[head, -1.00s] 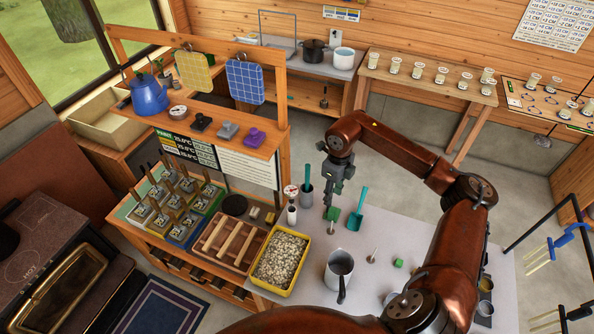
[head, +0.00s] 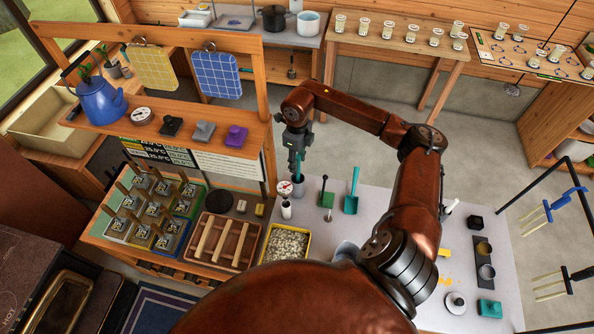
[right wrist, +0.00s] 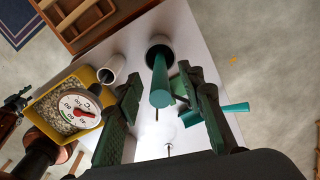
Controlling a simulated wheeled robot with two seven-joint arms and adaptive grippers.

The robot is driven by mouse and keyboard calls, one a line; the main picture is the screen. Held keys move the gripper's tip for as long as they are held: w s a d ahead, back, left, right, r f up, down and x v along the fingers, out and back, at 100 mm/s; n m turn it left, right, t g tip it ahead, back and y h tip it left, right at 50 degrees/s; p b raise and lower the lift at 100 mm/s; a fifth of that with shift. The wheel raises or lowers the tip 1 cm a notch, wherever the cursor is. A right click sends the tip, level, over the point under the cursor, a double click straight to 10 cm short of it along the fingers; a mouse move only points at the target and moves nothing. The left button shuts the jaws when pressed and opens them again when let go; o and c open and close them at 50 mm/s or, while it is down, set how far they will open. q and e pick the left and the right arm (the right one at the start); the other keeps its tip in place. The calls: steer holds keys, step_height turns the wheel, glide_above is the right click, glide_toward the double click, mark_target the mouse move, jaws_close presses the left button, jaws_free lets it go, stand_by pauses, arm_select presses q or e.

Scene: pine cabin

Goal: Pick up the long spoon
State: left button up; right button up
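A teal handle (right wrist: 160,85), which looks like the long spoon's, stands up out of a grey cup (head: 298,187) on the light table. The cup also shows in the right wrist view (right wrist: 159,46). The spoon's lower end is hidden inside the cup. My right gripper (head: 297,165) points down right above the cup. In the right wrist view its fingers (right wrist: 164,92) are spread on either side of the handle, with a gap on the left and the right finger close to it. My left gripper is not in view.
A dial thermometer (head: 284,188) stands left of the cup. A green block with a stick (head: 326,199) and a teal scoop (head: 351,190) stand to the right. A yellow tray of pebbles (head: 265,247) is in front. The wooden shelf (head: 200,140) is close on the left.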

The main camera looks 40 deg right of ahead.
step_height(320, 180, down, 3)
steer(key=shift+s+f+p, duration=0.1)
steer(key=shift+f+p, duration=0.1)
steer(key=shift+p, duration=0.2)
steer(key=shift+f, duration=0.2)
steer(key=c, duration=0.6)
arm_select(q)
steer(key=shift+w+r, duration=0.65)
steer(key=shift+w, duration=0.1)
arm_select(e)
jaws_close()
